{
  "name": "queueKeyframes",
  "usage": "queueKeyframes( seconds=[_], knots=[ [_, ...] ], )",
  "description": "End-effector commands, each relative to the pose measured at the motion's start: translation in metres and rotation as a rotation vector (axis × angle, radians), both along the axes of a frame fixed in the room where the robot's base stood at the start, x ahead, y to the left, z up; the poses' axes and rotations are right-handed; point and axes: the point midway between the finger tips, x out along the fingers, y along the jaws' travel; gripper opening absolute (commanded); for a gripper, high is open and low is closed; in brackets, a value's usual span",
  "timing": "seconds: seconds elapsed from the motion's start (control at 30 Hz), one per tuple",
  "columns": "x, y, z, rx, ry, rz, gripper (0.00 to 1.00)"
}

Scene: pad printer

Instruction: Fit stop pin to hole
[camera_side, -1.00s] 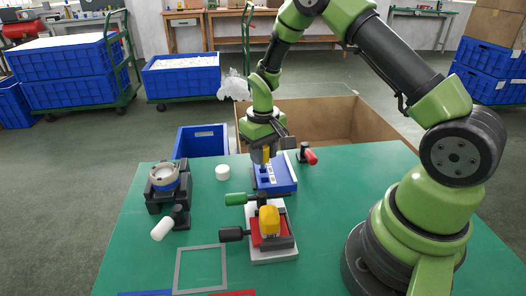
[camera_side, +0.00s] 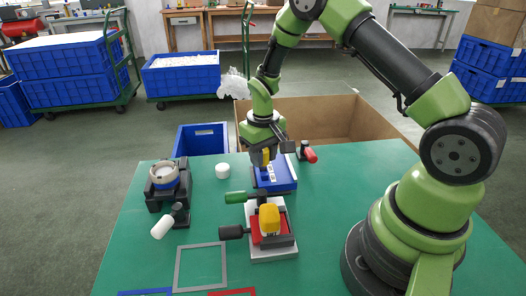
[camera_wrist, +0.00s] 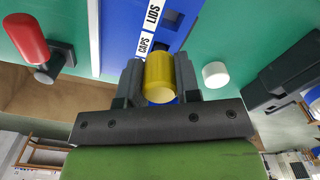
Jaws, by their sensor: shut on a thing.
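My gripper (camera_wrist: 160,82) is shut on a yellow cylinder, which I take as the stop pin (camera_wrist: 159,72). In the side view the pin (camera_side: 266,156) shows between the fingers of my gripper (camera_side: 265,160), over the blue block (camera_side: 283,180). In the wrist view the blue block (camera_wrist: 120,25) carries white labels reading CAPS and LIDS. A dark spot, perhaps the hole, shows just beyond the pin near the labels. The pin's far end and most of the hole are hidden, so I cannot tell whether the pin is in it.
A red-handled clamp (camera_side: 309,155) stands right of the block. A white round cap (camera_side: 222,170) lies left of it. A yellow piece (camera_side: 269,219) sits in a red-and-black fixture in front, with black and green handles. A grey frame (camera_side: 201,266) lies front left.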

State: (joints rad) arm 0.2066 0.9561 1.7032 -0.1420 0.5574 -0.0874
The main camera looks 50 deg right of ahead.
Motion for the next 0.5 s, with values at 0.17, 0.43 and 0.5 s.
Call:
queueKeyframes(
  seconds=[0.17, 0.43, 0.5],
  knots=[
    [-0.0003, 0.0001, -0.0051, 0.000, 0.001, 0.000, 0.00],
    [-0.0002, 0.0001, -0.0051, 0.000, 0.001, 0.000, 0.00],
    [-0.0002, 0.0001, -0.0055, 0.000, 0.001, 0.000, 0.00]
  ],
)
